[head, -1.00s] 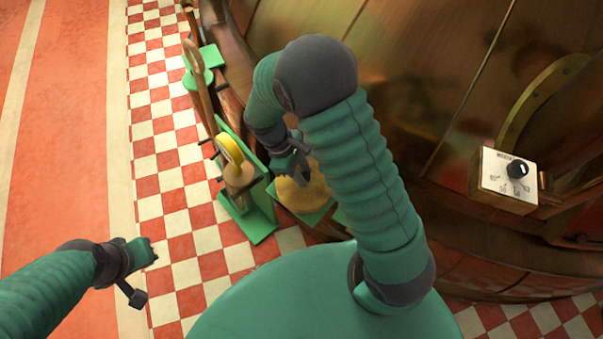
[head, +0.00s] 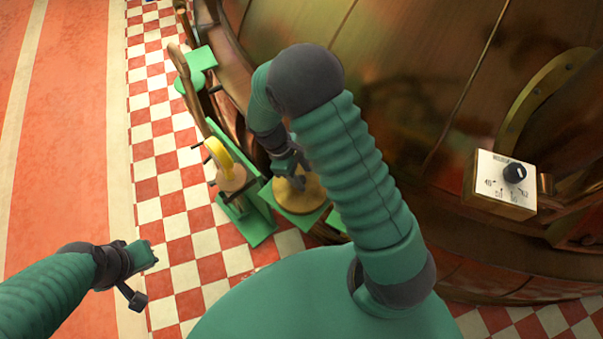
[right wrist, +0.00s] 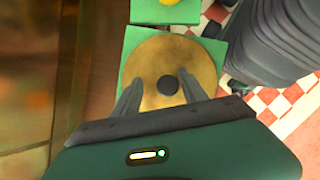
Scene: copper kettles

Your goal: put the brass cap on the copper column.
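A round brass cap (head: 312,193) with a dark knob (right wrist: 167,85) at its middle lies on a green block (head: 293,220) beside the kettle; the right wrist view shows the cap (right wrist: 203,62) from above. My right gripper (right wrist: 160,80) is over the cap, its two fingers apart on either side of the knob, with gaps visible. In the head view my right gripper (head: 294,172) hides part of the cap. My left gripper (head: 147,273) is open and empty at the lower left, away from the cap. I cannot tell for sure which part is the copper column.
A large copper kettle (head: 400,90) fills the right side. A box with a black dial (head: 503,181) is mounted on it. A yellow ring on a stand (head: 220,157) and a brown curved pipe (head: 190,88) stand left of the cap. Checkered floor (head: 165,190) lies open at left.

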